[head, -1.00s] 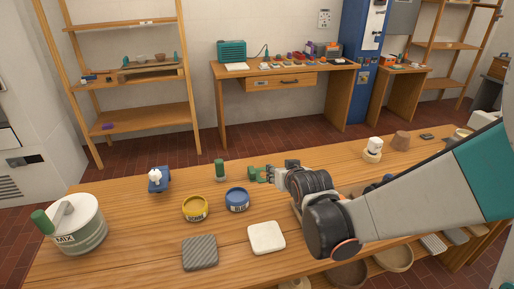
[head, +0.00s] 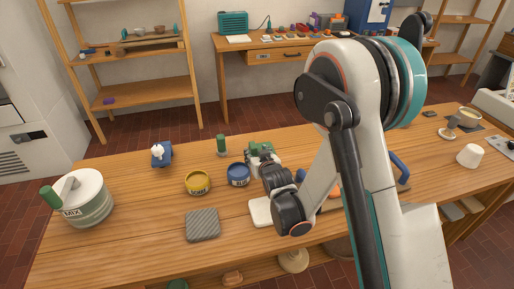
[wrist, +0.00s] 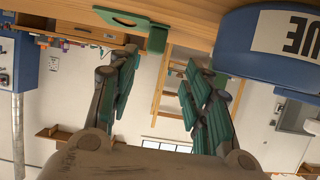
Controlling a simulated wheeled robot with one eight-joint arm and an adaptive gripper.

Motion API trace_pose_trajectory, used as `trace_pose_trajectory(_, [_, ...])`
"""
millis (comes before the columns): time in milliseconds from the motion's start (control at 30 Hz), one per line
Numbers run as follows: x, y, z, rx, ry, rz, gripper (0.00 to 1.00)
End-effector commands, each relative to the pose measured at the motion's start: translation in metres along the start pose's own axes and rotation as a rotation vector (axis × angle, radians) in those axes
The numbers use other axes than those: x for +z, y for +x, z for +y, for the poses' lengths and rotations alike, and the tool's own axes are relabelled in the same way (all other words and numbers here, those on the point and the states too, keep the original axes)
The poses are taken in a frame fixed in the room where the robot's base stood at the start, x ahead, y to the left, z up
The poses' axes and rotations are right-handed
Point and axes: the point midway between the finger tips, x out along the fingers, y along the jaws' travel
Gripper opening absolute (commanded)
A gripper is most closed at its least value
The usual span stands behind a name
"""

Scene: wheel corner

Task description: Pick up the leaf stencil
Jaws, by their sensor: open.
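The leaf stencil looks to be the flat green piece (head: 258,146) on the wooden bench, just behind and right of the blue jar (head: 238,175). In the wrist view, which is upside down, it is a green plate (wrist: 125,18) with a cutout, lying near the bench edge. My gripper (head: 262,156) is low over the bench beside the blue jar, partly covering the stencil in the head view. In the wrist view its green-padded fingers (wrist: 165,75) are spread and empty, with the stencil beyond the left finger, apart from it.
The blue jar (wrist: 270,45) is close beside the right finger in the wrist view. A yellow jar (head: 197,183), green cylinder (head: 221,146), ribbed grey block (head: 202,224) and white pad (head: 259,211) stand around.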

Motion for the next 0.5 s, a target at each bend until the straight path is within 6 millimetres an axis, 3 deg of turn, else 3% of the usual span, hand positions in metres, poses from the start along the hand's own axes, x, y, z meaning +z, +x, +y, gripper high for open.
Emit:
trace_pose_trajectory(100, [0.002, 0.020, 0.000, 0.000, 0.000, 0.000, 0.45])
trace_pose_trajectory(367, [0.001, 0.037, 0.002, 0.000, 0.001, 0.000, 0.45])
trace_pose_trajectory(500, [0.002, 0.057, 0.007, 0.001, 0.001, 0.000, 0.45])
